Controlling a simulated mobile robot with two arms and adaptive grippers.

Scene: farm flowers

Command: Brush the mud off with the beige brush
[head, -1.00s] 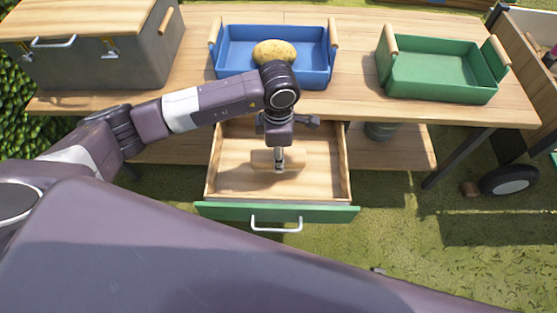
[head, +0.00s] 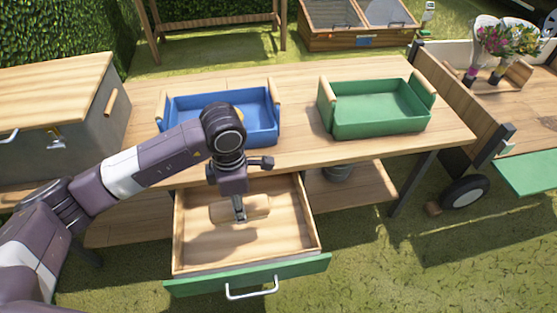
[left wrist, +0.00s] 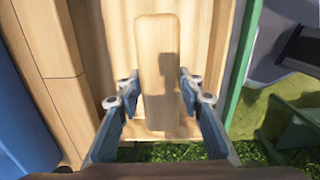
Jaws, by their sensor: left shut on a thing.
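The beige brush (head: 257,206) is a pale wooden block in the open drawer (head: 300,247) under the table. My left gripper (head: 241,216) points down into the drawer and is shut on the brush. In the left wrist view the brush (left wrist: 157,62) lies lengthwise between the two fingers (left wrist: 158,95). Its bristles are hidden, and I cannot tell whether it touches the drawer floor. My right gripper is not in view.
A green crate (head: 378,128) stands empty right of the blue one on the wooden table (head: 300,90). A grey chest (head: 75,145) with a wooden lid is at the left. A cart (head: 465,110) with flowers stands at the right. Table surface around the crates is clear.

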